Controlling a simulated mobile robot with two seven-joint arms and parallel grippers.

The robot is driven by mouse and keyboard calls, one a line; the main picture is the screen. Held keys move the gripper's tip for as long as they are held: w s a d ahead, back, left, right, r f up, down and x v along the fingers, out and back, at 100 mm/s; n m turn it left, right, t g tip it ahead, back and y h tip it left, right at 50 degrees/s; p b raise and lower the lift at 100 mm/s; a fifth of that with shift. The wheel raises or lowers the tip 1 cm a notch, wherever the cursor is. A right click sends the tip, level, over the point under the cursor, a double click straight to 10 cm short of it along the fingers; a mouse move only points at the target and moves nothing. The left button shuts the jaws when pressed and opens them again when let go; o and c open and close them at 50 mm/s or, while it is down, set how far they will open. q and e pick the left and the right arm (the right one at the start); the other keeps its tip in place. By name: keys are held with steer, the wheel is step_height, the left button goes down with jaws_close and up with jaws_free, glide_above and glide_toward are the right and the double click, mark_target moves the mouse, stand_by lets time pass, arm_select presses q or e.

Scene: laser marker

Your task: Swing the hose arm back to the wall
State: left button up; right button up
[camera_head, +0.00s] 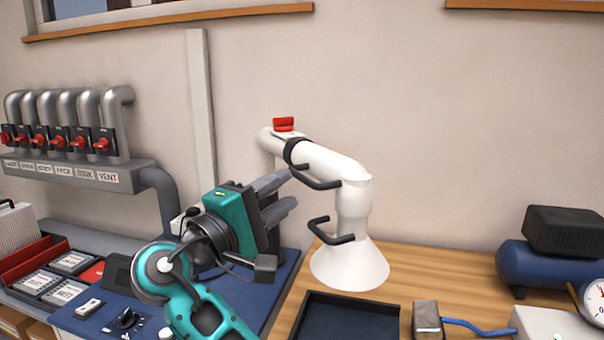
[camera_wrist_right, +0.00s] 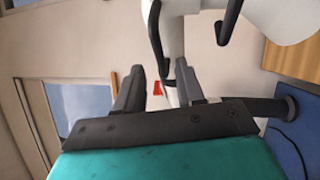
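The white hose arm (camera_head: 325,160) reaches out from the wall and bends down into a cone-shaped hood (camera_head: 350,262) over the wooden bench. It has a black collar, a red part (camera_head: 284,124) on top, and two black handles, an upper one (camera_head: 318,180) and a lower one (camera_head: 332,236). My right gripper (camera_head: 291,190) is open, left of the handles, its fingers pointing at them. In the right wrist view, the open gripper (camera_wrist_right: 160,67) has no handle between its fingers; a black handle (camera_wrist_right: 155,32) shows beyond the tips. My left gripper is out of view.
A pipe manifold with red valves (camera_head: 80,142) and a labelled rail stands at left. A dark tray (camera_head: 335,318) lies on the bench below the hood. A blue compressor (camera_head: 550,265) is at right. The wall behind the hose arm is bare.

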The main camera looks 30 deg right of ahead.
mark_target(301, 174)
steer(key=x, duration=0.6)
steer(key=shift+a+p, duration=0.1)
steer(key=shift+p, duration=0.2)
steer(key=shift+c, duration=0.4)
jaws_close()
